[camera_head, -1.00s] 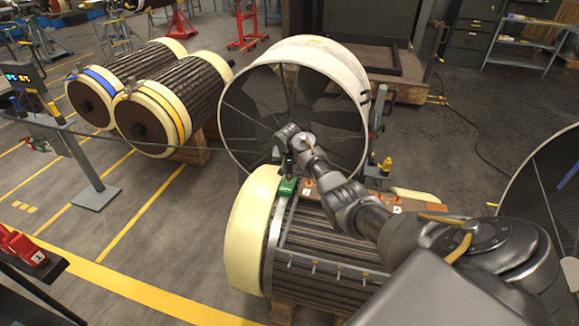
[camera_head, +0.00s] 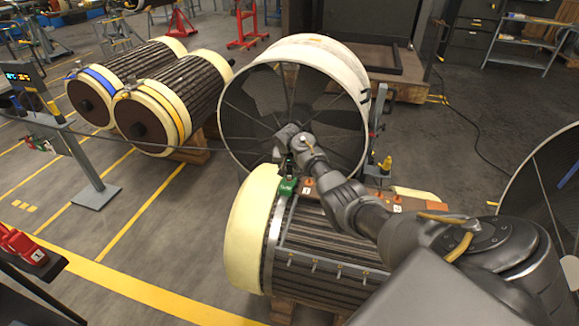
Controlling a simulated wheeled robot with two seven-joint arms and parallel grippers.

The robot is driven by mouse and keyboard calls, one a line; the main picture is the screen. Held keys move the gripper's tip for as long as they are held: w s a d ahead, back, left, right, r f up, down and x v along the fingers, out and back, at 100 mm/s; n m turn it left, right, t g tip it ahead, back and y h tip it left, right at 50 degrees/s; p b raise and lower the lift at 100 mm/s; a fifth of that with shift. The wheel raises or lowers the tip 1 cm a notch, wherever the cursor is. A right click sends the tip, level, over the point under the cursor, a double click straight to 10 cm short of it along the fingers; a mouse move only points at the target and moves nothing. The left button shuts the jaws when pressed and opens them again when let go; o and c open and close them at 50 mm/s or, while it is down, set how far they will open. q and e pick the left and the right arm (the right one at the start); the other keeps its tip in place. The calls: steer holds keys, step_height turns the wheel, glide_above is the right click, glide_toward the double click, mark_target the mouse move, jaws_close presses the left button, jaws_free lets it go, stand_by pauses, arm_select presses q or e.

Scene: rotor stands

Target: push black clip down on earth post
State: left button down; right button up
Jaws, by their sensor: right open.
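My right arm reaches in from the lower right. Its gripper (camera_head: 286,163) is open and points down just above a green block (camera_head: 287,187) on the near rotor's upper left end. A small dark piece shows between the gripper and the green block; I cannot tell whether it is the black clip or part of the gripper. The earth post cannot be made out and may be hidden there. I cannot tell whether the gripper touches anything. My left gripper is not in view.
The near rotor (camera_head: 318,262) has a cream end ring (camera_head: 246,228) and rests on wooden blocks. A large fan housing (camera_head: 335,52) stands close behind the gripper. A brown strip with numbered tags lies right of the green block. Open floor lies left.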

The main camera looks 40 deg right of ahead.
steer(key=p+v, duration=0.1)
steer(key=v, duration=0.9)
steer(key=shift+r, duration=0.4)
